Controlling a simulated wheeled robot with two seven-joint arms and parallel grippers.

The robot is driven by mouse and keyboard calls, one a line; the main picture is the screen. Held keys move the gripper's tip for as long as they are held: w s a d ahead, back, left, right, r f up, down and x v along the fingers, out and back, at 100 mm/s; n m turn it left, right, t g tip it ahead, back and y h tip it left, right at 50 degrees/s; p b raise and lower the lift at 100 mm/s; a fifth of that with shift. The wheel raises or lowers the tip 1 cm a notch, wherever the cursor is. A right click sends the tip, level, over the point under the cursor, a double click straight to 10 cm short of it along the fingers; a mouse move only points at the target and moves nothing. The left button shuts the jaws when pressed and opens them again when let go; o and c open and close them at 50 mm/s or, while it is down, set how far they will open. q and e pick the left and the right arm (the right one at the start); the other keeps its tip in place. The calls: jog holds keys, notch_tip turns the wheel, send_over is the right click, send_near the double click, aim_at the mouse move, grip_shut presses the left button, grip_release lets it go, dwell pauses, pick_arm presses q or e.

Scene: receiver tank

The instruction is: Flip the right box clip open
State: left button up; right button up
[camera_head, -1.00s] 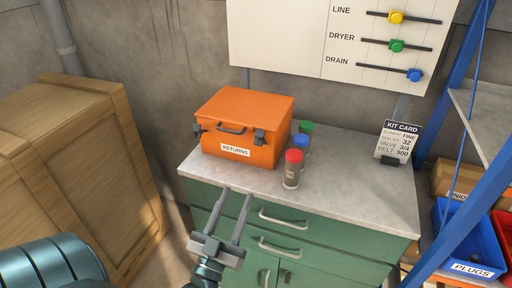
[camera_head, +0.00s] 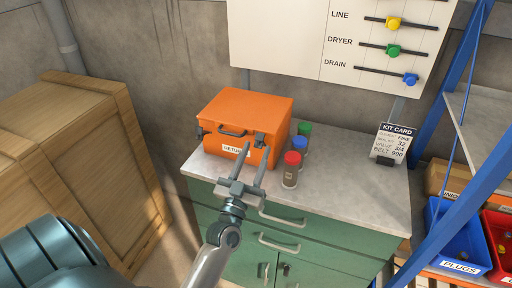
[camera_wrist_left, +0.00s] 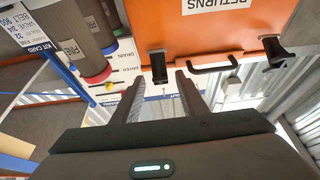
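The orange box (camera_head: 245,108) with a RETURNS label stands on the grey worktop. Its dark right clip (camera_head: 260,139) is on the front near the right corner. The left clip (camera_head: 200,132) is at the left corner, with a black handle (camera_head: 232,132) between them. My left gripper (camera_head: 257,153) is open and empty, its fingers pointing at the right clip. In the left wrist view the box appears upside down, and the right clip (camera_wrist_left: 158,66) lies just beyond and between the fingertips (camera_wrist_left: 157,84). I cannot tell whether they touch. My right gripper is not in view.
Three jars with red (camera_head: 292,158), blue (camera_head: 299,143) and green (camera_head: 305,128) lids stand close to the box's right. A kit card (camera_head: 396,140) stands farther right. Green drawers (camera_head: 235,205) are below; the worktop's right part is clear.

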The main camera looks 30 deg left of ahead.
pick_arm(q)
jog(key=shift+w+a+r, duration=0.15)
jog(key=shift+w+r, duration=0.05)
jog(key=shift+w, duration=0.25)
